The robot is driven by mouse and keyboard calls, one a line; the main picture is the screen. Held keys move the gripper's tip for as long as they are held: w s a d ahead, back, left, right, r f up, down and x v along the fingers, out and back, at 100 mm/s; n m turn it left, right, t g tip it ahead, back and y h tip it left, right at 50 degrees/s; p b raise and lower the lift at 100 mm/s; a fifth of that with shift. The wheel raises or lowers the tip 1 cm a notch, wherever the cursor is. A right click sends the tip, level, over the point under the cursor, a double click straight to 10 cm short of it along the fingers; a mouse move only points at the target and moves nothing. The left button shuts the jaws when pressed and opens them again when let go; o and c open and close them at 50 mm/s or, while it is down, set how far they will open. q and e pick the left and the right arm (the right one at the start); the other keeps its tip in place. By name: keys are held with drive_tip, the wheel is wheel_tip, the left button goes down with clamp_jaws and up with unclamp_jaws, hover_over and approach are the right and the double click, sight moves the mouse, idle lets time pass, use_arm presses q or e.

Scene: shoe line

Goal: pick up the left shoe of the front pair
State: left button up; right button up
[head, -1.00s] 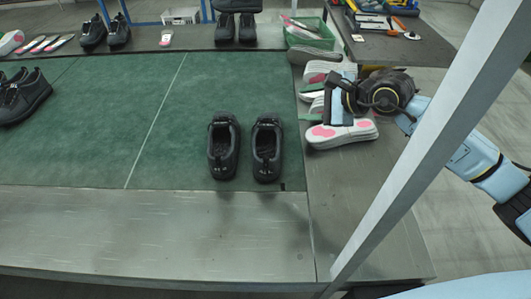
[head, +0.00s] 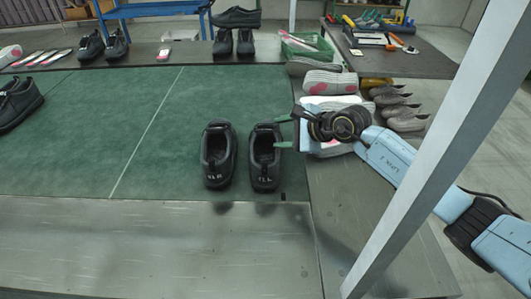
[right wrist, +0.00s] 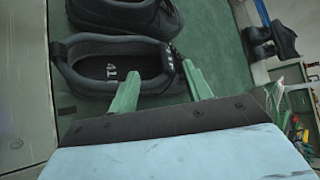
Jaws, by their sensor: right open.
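The front pair is two black shoes side by side on the green mat (head: 150,130). The left one in the head view (head: 218,156) is clear of any gripper. The right one (head: 264,158) has my right gripper (head: 281,132) at its right side. That gripper is open and empty, its green fingers pointing left toward this shoe. In the right wrist view the nearer shoe (right wrist: 85,75) lies just ahead of the open fingers (right wrist: 160,92), with a white mark on its insole. The other shoe (right wrist: 125,14) lies beyond it. I cannot tell whether the fingers touch. My left gripper is not in view.
Pale soles (head: 330,83) are stacked right of the mat, beside my right arm. More black shoes stand at the back and at the far left (head: 18,100). A green bin (head: 307,48) is behind. A slanted grey post (head: 430,145) crosses the right side. The front metal edge is clear.

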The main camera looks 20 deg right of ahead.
sight(270, 131)
drive_tip(key=shift+w+d+b+x, duration=0.15)
drive_tip(key=shift+b+x, duration=0.15)
drive_tip(key=shift+x, duration=1.05)
drive_tip(key=shift+w+d+b+x, duration=0.15)
drive_tip(key=shift+b+x, duration=0.15)
drive_tip(key=shift+x, duration=1.05)
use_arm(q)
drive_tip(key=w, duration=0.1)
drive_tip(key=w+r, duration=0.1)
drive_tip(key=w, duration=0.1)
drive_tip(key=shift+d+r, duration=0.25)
use_arm(e)
drive_tip(key=shift+a+r, duration=0.1)
drive_tip(key=shift+r, duration=0.1)
clamp_jaws()
drive_tip(key=shift+r, duration=0.1)
